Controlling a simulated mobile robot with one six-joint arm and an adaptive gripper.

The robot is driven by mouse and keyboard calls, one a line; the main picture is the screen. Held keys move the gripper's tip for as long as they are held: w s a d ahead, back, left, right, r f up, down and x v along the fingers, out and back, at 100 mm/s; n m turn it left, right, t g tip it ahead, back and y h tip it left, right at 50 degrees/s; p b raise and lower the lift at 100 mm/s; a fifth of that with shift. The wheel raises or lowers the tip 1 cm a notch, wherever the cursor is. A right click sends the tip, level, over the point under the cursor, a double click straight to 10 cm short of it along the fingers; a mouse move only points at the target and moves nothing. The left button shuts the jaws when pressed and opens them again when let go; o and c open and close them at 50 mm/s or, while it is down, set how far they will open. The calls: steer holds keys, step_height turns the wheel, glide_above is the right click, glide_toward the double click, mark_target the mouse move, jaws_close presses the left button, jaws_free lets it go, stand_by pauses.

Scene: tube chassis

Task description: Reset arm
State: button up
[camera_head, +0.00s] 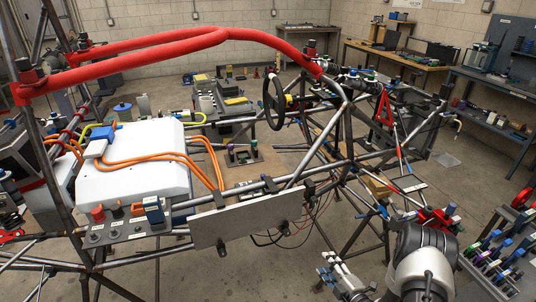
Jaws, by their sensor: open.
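My gripper (338,272) is low in the view, right of centre, with its fingers pointing up and left. It is open and I see nothing between the fingers. My arm (424,262) comes in from the bottom right corner. The tube chassis (345,130) fills the left and middle of the view. The gripper is in front of the chassis's lower right tubes and appears apart from them, though the depth is hard to judge.
A grey panel (248,220) hangs on the near chassis side. A white box (135,175) with orange cables sits inside. A rack of tools (500,250) stands close at the right. Workbenches (500,125) line the back right. Bare concrete floor (270,277) shows left of the gripper.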

steer(key=w+d+r+m+g+h, duration=0.2)
steer(key=w+r, duration=0.3)
steer(key=r, duration=0.4)
steer(key=s+r+m+g+h, duration=0.1)
steer(key=s+r+m+h, duration=0.2)
steer(key=r, duration=0.8)
steer(key=s+r+m+g+h, duration=0.2)
steer(key=s+r+m, duration=0.15)
steer(key=r, duration=0.65)
steer(key=s+a+r+m+g, duration=0.25)
steer(key=s+r+m, duration=0.45)
steer(key=s, duration=0.7)
steer(key=s+a+r+m+g, duration=0.1)
steer(key=s+a, duration=0.2)
steer(key=s, duration=0.6)
steer(key=s+a+r+m+g+y, duration=0.1)
steer(key=s+a+m, duration=0.1)
steer(key=s, duration=0.7)
steer(key=shift+a, duration=0.7)
steer(key=shift+w, duration=0.1)
